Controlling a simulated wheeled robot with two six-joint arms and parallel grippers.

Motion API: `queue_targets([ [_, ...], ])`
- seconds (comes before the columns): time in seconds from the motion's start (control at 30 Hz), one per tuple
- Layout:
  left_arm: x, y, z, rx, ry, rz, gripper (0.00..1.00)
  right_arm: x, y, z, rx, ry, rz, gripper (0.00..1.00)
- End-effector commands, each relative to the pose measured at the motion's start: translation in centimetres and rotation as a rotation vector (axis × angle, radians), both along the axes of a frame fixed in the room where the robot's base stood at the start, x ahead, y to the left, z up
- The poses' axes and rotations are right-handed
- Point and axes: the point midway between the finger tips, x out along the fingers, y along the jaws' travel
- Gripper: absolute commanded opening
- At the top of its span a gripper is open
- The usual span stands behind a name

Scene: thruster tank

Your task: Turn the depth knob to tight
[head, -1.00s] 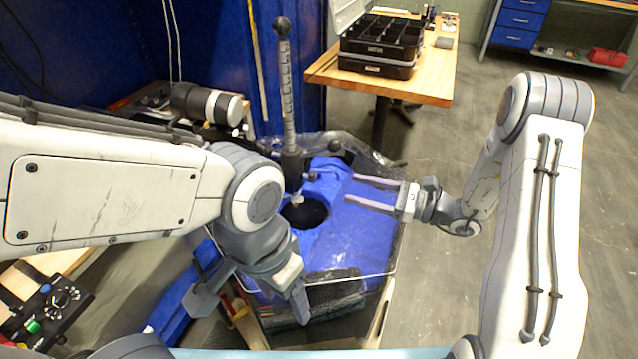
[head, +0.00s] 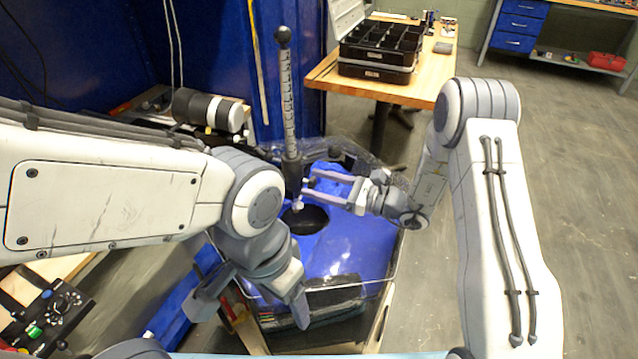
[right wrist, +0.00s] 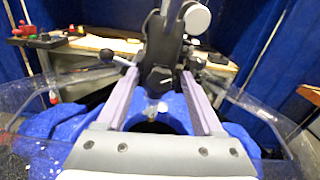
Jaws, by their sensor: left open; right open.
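A dark knob, seemingly the depth knob (right wrist: 160,79), sits on the black clamp at the foot of the upright mast (head: 289,100). In the right wrist view it appears between the fingertips of my right gripper (right wrist: 159,74). In the head view my right gripper (head: 308,184) is open and points left, its tips at the clamp. I cannot tell whether they touch the knob, and its setting cannot be read. My left gripper (head: 252,304) is open and empty, low in front of the blue-covered tank.
The blue cover (head: 345,235) has a dark round opening (head: 306,218) below the clamp. A clear rim surrounds it. A control box (head: 47,310) lies at lower left. A wooden table (head: 430,90) with a black organiser case (head: 376,70) stands behind. Floor at right is clear.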

Motion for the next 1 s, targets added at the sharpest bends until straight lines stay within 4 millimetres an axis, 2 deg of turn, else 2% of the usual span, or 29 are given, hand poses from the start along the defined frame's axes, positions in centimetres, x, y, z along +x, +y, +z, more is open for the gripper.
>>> queue_targets([
  [0.03,0.0,0.0,0.0,0.0,0.0,0.0,0.69,0.0,0.0,0.0,0.0,0.0,0.0,0.69],
  [0.07,0.0,0.0,0.0,0.0,0.0,0.0,0.69,0.0,0.0,0.0,0.0,0.0,0.0,0.61],
  [0.2,0.0,0.0,0.0,0.0,0.0,0.0,0.69,0.0,0.0,0.0,0.0,0.0,0.0,0.07],
  [0.23,0.0,0.0,0.0,0.0,0.0,0.0,0.69,0.0,0.0,0.0,0.0,0.0,0.0,0.0],
  [0.63,0.0,0.0,0.6,0.0,0.0,0.0,0.69,0.0,0.0,0.1,0.022,0.054,0.001,0.0],
  [1.0,0.0,0.0,2.6,0.0,0.0,0.0,0.69,0.1,-0.1,0.3,0.129,0.313,0.0,0.0],
])
